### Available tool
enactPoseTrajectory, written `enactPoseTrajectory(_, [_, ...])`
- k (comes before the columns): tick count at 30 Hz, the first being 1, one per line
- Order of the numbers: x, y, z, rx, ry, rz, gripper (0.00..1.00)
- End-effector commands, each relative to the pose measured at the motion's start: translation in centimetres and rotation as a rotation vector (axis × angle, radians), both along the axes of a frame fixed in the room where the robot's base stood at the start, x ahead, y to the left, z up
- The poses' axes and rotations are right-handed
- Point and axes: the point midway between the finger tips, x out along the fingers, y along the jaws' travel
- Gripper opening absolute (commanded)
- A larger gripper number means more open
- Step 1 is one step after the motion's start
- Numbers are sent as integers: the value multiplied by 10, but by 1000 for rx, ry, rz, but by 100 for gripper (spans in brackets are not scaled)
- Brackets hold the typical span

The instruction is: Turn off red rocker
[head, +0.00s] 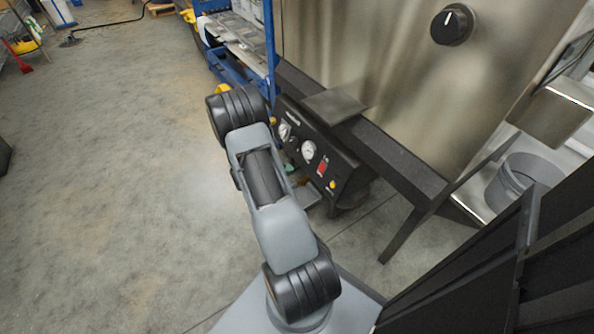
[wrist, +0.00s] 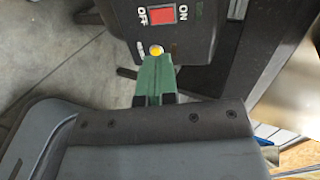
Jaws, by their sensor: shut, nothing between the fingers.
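The red rocker (head: 322,167) is on the black control panel (head: 340,178) of the hopper, near the panel's right end. In the wrist view the red rocker (wrist: 162,17) lies between the labels OFF on its left and ON on its right. I cannot tell which way it is tilted. My gripper (wrist: 157,62) is shut and empty, its green fingertips just below a yellow button (wrist: 156,50) and apart from the rocker in the picture. In the head view my arm hides most of the gripper.
The panel also carries a round white gauge (head: 308,150) and a knob (head: 285,131). A steel plate (head: 334,105) juts out above it. A dark frame beam (head: 400,165) runs to the right. A blue shelf rack (head: 232,68) stands behind.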

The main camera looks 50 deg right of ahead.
Motion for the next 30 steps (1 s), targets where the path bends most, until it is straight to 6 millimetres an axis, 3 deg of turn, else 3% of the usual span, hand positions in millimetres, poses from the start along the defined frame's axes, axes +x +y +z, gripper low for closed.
enactPoseTrajectory(2, [26, 7, 15, 45, -17, 130, 0])
enactPoseTrajectory(5, [76, 32, 44, 134, -13, 434, 0])
enactPoseTrajectory(8, [125, 85, 86, 208, 55, 868, 0])
enactPoseTrajectory(9, [138, 113, 104, 224, 105, 1059, 0])
enactPoseTrajectory(11, [147, 158, 130, 230, 206, 1343, 0])
enactPoseTrajectory(14, [134, 228, 165, 194, 428, 1779, 0])
enactPoseTrajectory(15, [122, 252, 175, 168, 531, 1935, 0])
enactPoseTrajectory(18, [81, 295, 193, 88, 810, 2257, 0])
enactPoseTrajectory(22, [24, 319, 206, -7, 1169, 2531, 0])
enactPoseTrajectory(28, [-34, 321, 213, -82, 1568, 2711, 0])
enactPoseTrajectory(29, [-39, 320, 214, 84, -1585, -2687, 0])
enactPoseTrajectory(30, [-44, 319, 214, 86, -1594, -2647, 0])
